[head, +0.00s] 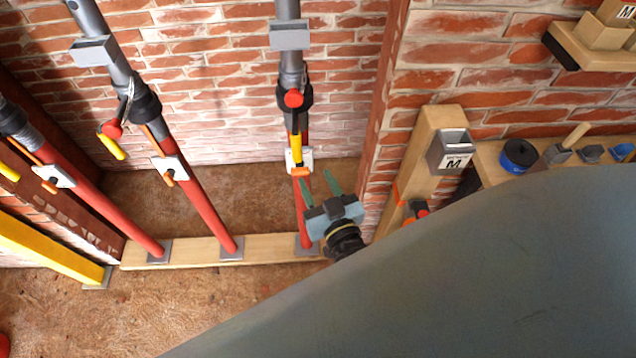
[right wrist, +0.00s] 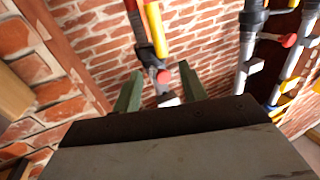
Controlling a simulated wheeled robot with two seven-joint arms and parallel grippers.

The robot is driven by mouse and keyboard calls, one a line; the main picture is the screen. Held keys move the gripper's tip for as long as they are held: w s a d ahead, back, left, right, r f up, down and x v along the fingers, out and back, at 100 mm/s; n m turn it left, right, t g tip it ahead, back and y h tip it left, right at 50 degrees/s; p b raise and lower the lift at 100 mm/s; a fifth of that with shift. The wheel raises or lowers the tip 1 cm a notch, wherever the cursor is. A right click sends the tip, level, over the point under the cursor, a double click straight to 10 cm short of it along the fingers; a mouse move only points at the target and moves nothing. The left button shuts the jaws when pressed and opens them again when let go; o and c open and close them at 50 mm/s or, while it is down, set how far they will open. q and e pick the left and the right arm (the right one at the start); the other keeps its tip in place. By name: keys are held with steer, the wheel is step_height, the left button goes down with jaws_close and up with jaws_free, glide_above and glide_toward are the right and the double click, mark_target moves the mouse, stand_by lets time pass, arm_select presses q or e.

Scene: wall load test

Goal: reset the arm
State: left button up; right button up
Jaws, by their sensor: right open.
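My right gripper (head: 317,184) is open and empty, with its two green fingers spread. In the head view it is in front of the lower red part of the rightmost steel prop (head: 301,205), below a yellow and orange handle (head: 297,150). In the right wrist view the open fingers (right wrist: 160,84) point toward the brick wall, with a prop's red and yellow parts (right wrist: 157,30) just beyond them. Nothing is between the fingers, and I cannot tell whether they touch the prop. My left gripper is not in view.
Several props stand on a wooden sole plate (head: 190,250). A yellow beam (head: 50,248) slants at the left. To the right, a wooden post (head: 425,150) carries a grey box marked M (head: 452,151), beside a shelf with a blue-black spool (head: 519,156). A large grey surface hides the lower right.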

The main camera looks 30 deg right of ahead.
stand_by(0.3)
steer(key=s+a+f+n+g+y+b, duration=0.1)
steer(key=s+f+g+b, duration=0.2)
steer(key=f, duration=0.7)
steer(key=s+a+f+n+g+y, duration=0.1)
steer(key=s+f+g+y, duration=0.3)
steer(key=f, duration=0.7)
steer(key=s+a+f+n+g+h+b, duration=0.15)
steer(key=s+f, duration=0.35)
steer(key=f, duration=0.5)
arm_select(q)
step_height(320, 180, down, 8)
steer(key=b, duration=0.3)
steer(key=shift+b, duration=0.3)
arm_select(e)
steer(key=s+d+f+g, duration=0.4)
steer(key=s+f, duration=0.4)
steer(key=s, duration=0.3)
steer(key=s+d+f+g+h, duration=0.1)
steer(key=s+d+f+g, duration=0.3)
steer(key=s+f, duration=0.4)
steer(key=s, duration=0.3)
steer(key=shift+s+d, duration=0.25)
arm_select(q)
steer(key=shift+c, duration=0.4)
arm_select(e)
steer(key=shift+c, duration=0.2)
